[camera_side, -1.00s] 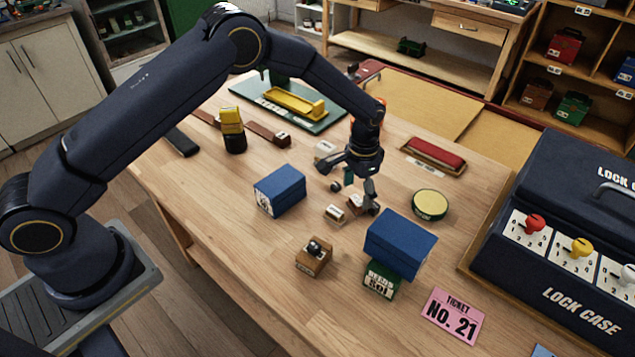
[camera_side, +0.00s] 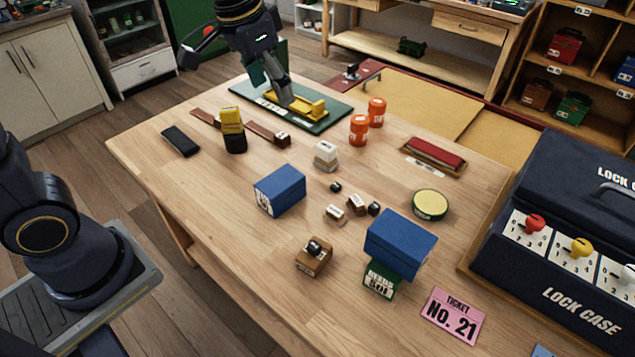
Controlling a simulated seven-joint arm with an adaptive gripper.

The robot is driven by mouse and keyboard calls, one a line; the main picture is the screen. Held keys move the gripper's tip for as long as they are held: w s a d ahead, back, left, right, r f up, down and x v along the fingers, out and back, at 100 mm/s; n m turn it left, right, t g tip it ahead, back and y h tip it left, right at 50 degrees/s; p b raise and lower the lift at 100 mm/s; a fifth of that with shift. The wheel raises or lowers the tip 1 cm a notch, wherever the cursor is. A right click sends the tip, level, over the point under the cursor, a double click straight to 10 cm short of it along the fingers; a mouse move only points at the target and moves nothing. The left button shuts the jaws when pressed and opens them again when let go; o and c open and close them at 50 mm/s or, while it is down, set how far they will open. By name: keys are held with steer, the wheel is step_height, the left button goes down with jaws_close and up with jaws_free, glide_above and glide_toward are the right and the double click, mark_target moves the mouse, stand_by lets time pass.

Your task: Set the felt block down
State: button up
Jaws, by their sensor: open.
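No block is clearly marked as felt. Small brown-and-white blocks (camera_side: 356,204) and dark round-ended pieces (camera_side: 374,208) lie mid-table. A black block (camera_side: 181,141) lies at the left, and a red padded block (camera_side: 436,152) sits in a wooden tray at the right.
The lock case (camera_side: 560,200) fills the right side. The table's front left is clear.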

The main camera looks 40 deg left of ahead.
steer(key=s+a+r+n+t, duration=0.1)
steer(key=s+a+r, duration=0.1)
steer(key=s, duration=0.7)
steer(key=shift+a, duration=0.5)
steer(key=shift+n+t, duration=0.4)
steer(key=shift+t, duration=0.3)
steer(key=s, duration=0.2)
steer(key=s+a, duration=0.1)
steer(key=s, duration=0.1)
steer(key=s+f, duration=0.1)
steer(key=s, duration=0.1)
steer(key=shift+s+a+f, duration=0.1)
steer(key=shift+s+a, duration=0.05)
steer(key=shift+a, duration=0.1)
steer(key=shift+o, duration=0.5)
steer(key=shift+s+f, duration=0.2)
steer(key=shift+s, duration=0.2)
